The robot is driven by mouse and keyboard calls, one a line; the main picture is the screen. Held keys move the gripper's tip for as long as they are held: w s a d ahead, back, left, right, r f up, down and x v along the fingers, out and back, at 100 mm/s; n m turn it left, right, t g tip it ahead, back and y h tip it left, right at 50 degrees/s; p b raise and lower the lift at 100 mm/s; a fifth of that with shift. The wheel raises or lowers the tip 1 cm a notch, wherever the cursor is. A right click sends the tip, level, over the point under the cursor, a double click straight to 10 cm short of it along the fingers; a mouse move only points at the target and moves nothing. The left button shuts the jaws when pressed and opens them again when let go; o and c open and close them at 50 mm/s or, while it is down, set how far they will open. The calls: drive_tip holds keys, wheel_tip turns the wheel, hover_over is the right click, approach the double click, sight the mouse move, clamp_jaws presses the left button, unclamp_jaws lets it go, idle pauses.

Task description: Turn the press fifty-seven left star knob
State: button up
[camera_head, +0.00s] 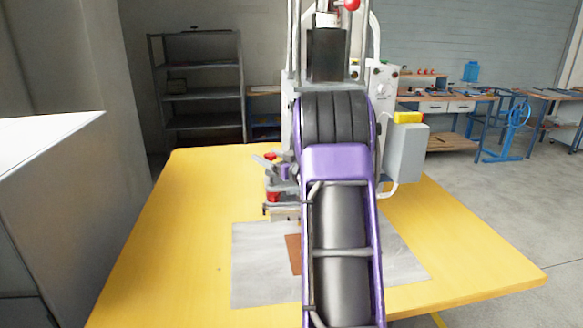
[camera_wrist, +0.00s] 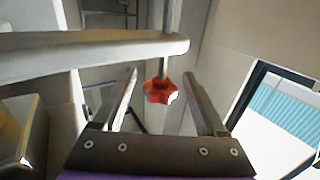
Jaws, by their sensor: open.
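In the wrist view, a red-orange star knob (camera_wrist: 159,92) on a thin metal rod shows between the two fingers of my open gripper (camera_wrist: 160,73). Neither finger appears to touch it; how deep it sits between them is hard to tell. In the head view, the press (camera_head: 327,55) stands at the back of the yellow table, partly hidden behind my purple and black arm. Small red parts (camera_head: 272,196) show at the press's left side. I cannot tell which of them is the knob in the wrist view.
A pale bar (camera_wrist: 90,58) crosses the wrist view just beyond the left finger. A grey box (camera_head: 405,152) with a yellow top part is at the press's right. The yellow table (camera_head: 165,235) is bare at left; a grey plate (camera_head: 262,270) lies at its front middle.

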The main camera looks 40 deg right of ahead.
drive_tip(key=s+d, duration=0.1)
drive_tip(key=s, duration=1.4)
drive_tip(key=shift+d, duration=0.35)
drive_tip(key=shift+w, duration=0.1)
